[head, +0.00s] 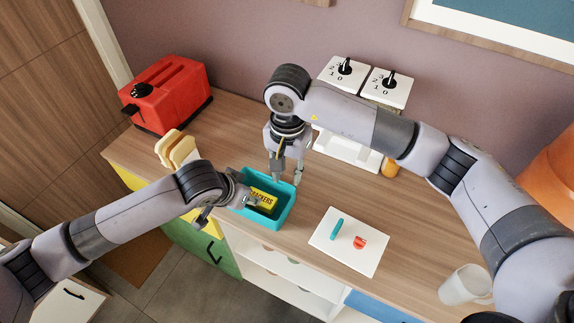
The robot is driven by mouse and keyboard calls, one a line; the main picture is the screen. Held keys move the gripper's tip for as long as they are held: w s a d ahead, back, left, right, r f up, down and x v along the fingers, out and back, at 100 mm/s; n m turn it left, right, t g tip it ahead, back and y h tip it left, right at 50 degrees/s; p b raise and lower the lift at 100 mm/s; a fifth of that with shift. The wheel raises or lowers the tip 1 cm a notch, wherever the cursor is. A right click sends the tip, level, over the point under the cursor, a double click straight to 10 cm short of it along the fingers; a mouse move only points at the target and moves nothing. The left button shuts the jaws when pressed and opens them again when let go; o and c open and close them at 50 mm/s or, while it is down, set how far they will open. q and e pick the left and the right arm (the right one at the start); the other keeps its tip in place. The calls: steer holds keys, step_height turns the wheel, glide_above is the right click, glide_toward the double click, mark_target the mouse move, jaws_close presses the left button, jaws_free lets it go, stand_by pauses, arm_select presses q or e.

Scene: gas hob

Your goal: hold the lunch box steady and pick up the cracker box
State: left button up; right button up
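The teal lunch box (284,212) stands on the wooden counter near its front edge. The yellow cracker box (264,196), marked "CRACKERS", lies inside it. My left gripper (240,203) is at the left end of the lunch box and hides part of that wall; I cannot tell whether its fingers are closed on the wall. My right gripper (287,180) points down by the far right side of the lunch box, with its fingers apart and nothing visible between them. It is apart from the cracker box.
A red toaster (172,95) and bread slices (177,149) are at the left. A white board (349,240) with a teal piece and a red piece lies right of the lunch box. A whitish cup (465,285) stands at the far right. Two white dial panels (344,72) are behind my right arm.

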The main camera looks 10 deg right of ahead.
mark_target(287, 215)
step_height(287, 215, down, 16)
steer(key=shift+r, duration=0.1)
stand_by(0.4)
steer(key=shift+c, duration=0.6)
jaws_close()
